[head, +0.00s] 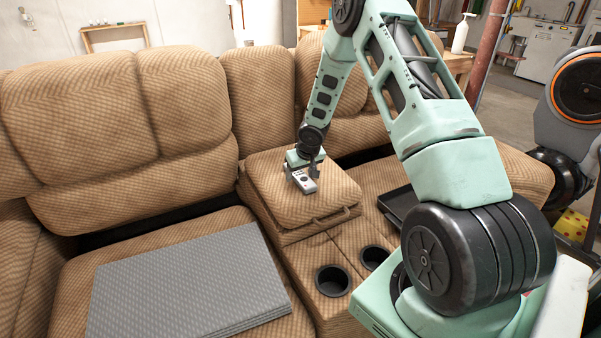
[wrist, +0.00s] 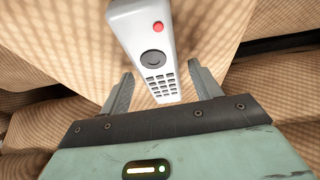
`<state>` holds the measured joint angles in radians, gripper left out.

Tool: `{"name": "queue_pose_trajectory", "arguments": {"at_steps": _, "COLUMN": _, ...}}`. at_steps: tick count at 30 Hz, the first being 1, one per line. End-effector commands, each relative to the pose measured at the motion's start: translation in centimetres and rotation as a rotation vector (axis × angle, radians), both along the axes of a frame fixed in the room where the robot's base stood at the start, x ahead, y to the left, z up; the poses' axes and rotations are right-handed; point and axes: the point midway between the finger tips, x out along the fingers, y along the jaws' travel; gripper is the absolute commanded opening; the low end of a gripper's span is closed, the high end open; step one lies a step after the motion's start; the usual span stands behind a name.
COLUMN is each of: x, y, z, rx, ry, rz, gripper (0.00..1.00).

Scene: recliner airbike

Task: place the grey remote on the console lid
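The grey remote (head: 304,182) is on the brown console lid (head: 330,198), near its middle. In the wrist view, the remote (wrist: 150,45) shows a red button, a round dark pad and a keypad, with its keypad end towards my gripper. My gripper (head: 301,172) is low over the lid at the remote. In the wrist view, my gripper (wrist: 160,70) is open, with its fingers on either side of the remote and a visible gap on each side.
Two cup holders (head: 332,280) are in front of the lid. A folded grey mat (head: 190,285) covers the left seat. A dark tray (head: 398,203) lies on the right seat. The sofa backrest (head: 262,95) rises behind the lid. Bare lid surrounds the remote.

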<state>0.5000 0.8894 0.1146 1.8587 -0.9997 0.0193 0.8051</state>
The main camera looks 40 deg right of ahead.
Motion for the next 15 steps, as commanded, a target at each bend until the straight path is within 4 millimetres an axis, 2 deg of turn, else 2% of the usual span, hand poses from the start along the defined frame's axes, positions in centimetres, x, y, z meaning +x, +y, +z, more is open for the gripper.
{"name": "queue_pose_trajectory", "arguments": {"at_steps": 10, "x": 0.0, "y": 0.0, "z": 0.5, "rx": 0.000, "ry": -0.001, "rz": 0.000, "gripper": 0.63}}
{"name": "queue_pose_trajectory", "arguments": {"at_steps": 15, "x": -0.9, "y": 0.2, "z": 2.8, "rx": -0.001, "ry": -0.002, "rz": -0.001, "gripper": 0.63}}
